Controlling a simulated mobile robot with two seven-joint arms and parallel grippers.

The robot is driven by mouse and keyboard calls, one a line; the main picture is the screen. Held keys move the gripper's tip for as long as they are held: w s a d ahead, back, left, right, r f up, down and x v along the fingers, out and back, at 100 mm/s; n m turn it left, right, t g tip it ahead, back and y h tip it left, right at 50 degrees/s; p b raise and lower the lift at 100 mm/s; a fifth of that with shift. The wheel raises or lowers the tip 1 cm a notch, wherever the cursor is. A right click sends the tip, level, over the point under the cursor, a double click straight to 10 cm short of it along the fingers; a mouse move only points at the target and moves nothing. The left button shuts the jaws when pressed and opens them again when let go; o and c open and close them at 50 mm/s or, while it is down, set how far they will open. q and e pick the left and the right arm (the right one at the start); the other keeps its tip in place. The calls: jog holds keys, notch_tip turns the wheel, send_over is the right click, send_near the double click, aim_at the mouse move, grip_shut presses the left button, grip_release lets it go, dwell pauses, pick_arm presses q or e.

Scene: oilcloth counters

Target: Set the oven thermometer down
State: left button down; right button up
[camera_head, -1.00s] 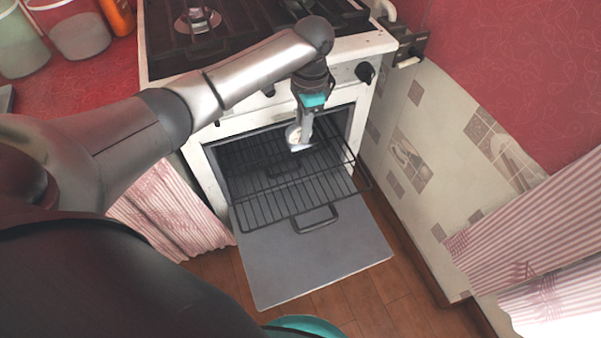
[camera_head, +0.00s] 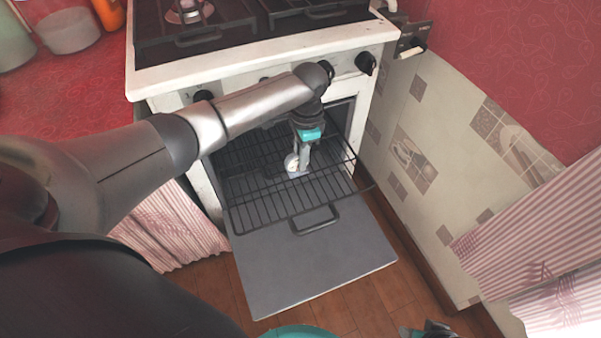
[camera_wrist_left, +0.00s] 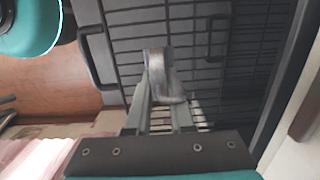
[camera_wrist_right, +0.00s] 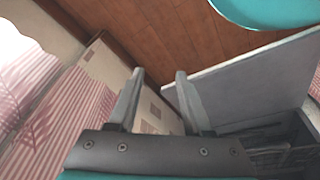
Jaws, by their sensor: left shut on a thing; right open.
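The oven thermometer (camera_head: 291,163) is a small round-faced dial with a metal base. My left gripper (camera_head: 301,168) is shut on it, at the black wire oven rack (camera_head: 262,207). The thermometer is upright at the rack's right half; I cannot tell for sure whether its base touches the wires. In the left wrist view the thermometer (camera_wrist_left: 160,75) shows its metal back between the fingers, with the rack (camera_wrist_left: 125,45) behind it. My right gripper (camera_wrist_right: 157,95) is open and empty, low beside the oven door; part of it shows at the bottom of the head view.
The oven door (camera_head: 310,265) is folded down, with the rack pulled out above it. The white stove (camera_head: 260,65) with knobs stands behind my left arm. A tiled wall (camera_head: 430,150) bounds the right. Striped curtains (camera_head: 540,225) hang at right. The rack's front left is bare.

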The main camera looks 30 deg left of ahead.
pick_arm(q)
jog(key=shift+f+b, duration=1.1)
jog(key=shift+f, duration=1.35)
pick_arm(e)
jog(key=shift+t, duration=0.4)
jog(key=shift+w+r, duration=0.2)
jog(key=shift+r, duration=0.75)
jog(key=shift+w+r, duration=0.2)
jog(key=shift+r, duration=0.7)
jog(key=shift+w+r, duration=0.2)
jog(key=shift+r, duration=0.75)
pick_arm(q)
jog(key=shift+f, duration=0.2)
jog(key=c, duration=0.8)
grip_release()
pick_arm(e)
jog(key=shift+r, duration=0.1)
